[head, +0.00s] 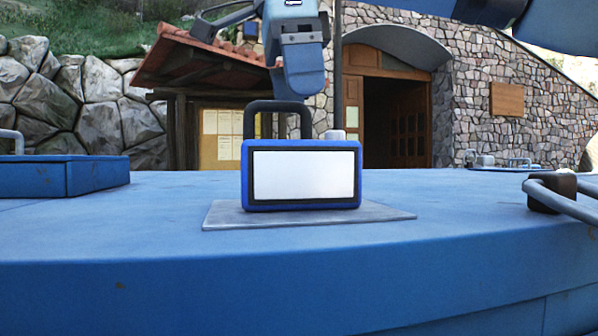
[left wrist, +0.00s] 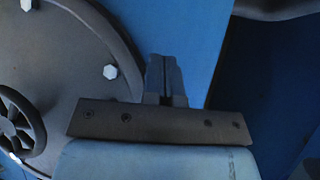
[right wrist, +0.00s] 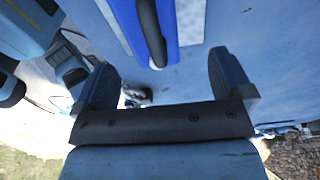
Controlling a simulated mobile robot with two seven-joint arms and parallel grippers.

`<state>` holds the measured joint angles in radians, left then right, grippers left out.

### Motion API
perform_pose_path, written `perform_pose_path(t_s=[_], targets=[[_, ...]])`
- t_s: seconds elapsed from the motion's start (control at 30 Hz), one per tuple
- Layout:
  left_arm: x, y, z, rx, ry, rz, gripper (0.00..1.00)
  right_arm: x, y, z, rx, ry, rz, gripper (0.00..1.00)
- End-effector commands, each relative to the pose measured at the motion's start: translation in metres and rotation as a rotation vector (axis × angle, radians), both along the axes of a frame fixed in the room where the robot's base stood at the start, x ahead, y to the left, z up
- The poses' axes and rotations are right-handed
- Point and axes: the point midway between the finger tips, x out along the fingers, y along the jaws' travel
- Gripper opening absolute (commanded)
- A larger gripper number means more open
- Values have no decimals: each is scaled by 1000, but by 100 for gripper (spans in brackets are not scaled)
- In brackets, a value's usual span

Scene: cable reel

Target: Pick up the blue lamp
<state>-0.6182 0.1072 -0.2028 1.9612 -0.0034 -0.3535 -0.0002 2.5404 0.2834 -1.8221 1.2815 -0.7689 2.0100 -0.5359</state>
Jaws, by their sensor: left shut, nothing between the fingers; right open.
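The blue lamp (head: 302,174) stands upright on a thin grey plate (head: 225,216) on the blue surface. It has a white front panel and a dark handle (head: 278,108) on top. My right gripper (head: 304,92) hangs from above, over the lamp and near its handle. In the right wrist view my right gripper (right wrist: 162,64) is open and empty. There the lamp (right wrist: 127,22) and its handle (right wrist: 150,30) lie just beyond the fingertips, not between them. In the left wrist view my left gripper (left wrist: 164,62) is shut and empty, away from the lamp.
A raised blue box (head: 95,176) is at the left of the blue surface (head: 470,215). A grey rail with a dark bracket (head: 552,193) is at the right. A dark round flange with bolts (left wrist: 85,40) is beside my left gripper. The surface around the lamp is clear.

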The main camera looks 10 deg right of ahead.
Motion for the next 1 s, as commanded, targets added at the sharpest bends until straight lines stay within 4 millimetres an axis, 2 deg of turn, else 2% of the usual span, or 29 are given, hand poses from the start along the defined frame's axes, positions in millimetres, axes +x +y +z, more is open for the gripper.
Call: perform_pose_path(t_s=[0.33, 0.67, 0.77, 1.0], targets=[[-3, 1, 1, 2, 2, -2, 0, -6, 0, -44, 0, 4, 2, 98], [-5, 1, -2, 1, 8, 0, 0, -7, 0, -51, -1, 0, 0, 98], [-5, 1, -3, 1, 10, 0, 0, -7, 0, -51, -1, 0, 0, 80], [-1, 1, -2, 2, 4, 0, 0, -7, -1, -51, -1, 0, 0, 25]])
